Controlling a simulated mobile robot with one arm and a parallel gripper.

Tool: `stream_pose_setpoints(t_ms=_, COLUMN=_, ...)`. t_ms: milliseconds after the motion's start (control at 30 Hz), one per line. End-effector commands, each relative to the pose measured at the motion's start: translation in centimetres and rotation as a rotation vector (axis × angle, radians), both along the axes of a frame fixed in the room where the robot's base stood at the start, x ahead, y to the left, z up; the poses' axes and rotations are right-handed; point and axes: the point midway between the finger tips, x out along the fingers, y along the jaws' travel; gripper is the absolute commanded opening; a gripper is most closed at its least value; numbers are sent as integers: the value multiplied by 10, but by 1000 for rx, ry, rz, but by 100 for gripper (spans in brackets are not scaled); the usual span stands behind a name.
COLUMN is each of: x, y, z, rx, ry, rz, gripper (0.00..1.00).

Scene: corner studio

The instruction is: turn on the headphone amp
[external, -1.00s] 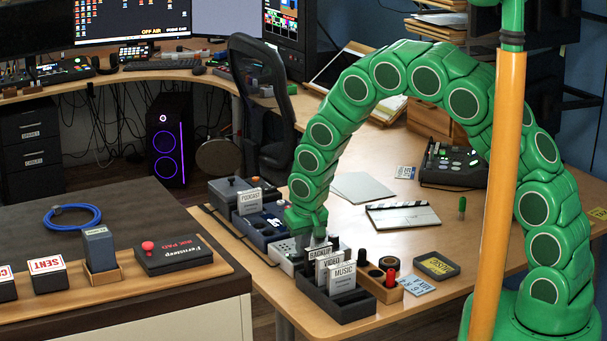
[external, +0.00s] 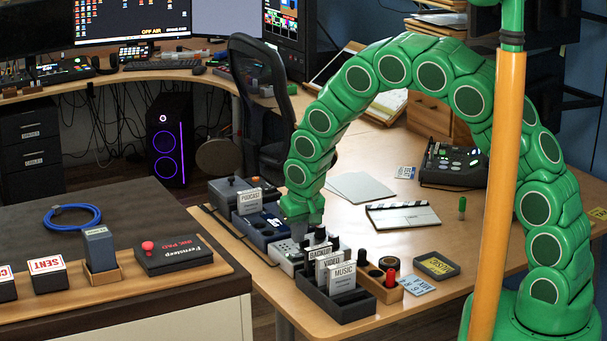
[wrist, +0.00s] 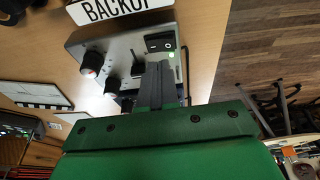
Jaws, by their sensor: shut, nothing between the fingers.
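The headphone amp seems to be the pale grey box (external: 287,256) on the desk, partly hidden by my arm in the external view. The wrist view shows its light metal top (wrist: 122,47) with several black knobs. A black rocker switch (wrist: 160,42) marked with a circle sits near one edge. A small green light (wrist: 171,55) glows beside it. My gripper (wrist: 157,72) is shut and empty, with its fingertips close to the switch; I cannot tell whether they touch. In the external view my gripper (external: 301,232) hangs over the box.
A dark holder (external: 335,305) with upright label cards stands just in front of the box. A blue device (external: 262,228) stands behind it. A wooden block (external: 384,287) with black and red items is to the right. A clapperboard (external: 402,215) lies on open desk further right.

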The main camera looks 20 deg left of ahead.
Motion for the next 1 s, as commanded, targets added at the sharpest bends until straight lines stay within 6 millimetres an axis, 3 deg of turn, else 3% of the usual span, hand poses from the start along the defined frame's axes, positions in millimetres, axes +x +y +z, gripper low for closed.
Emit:
stream_pose_setpoints(t_ms=67, x=1, y=-1, z=15, rx=3, ry=-2, rz=0, gripper=0)
stream_pose_setpoints(t_ms=700, x=-5, y=-29, z=89, rx=2, ry=-1, rz=0, gripper=0)
stream_pose_setpoints(t_ms=1000, x=-6, y=-34, z=103, rx=1, ry=0, rz=0, gripper=0)
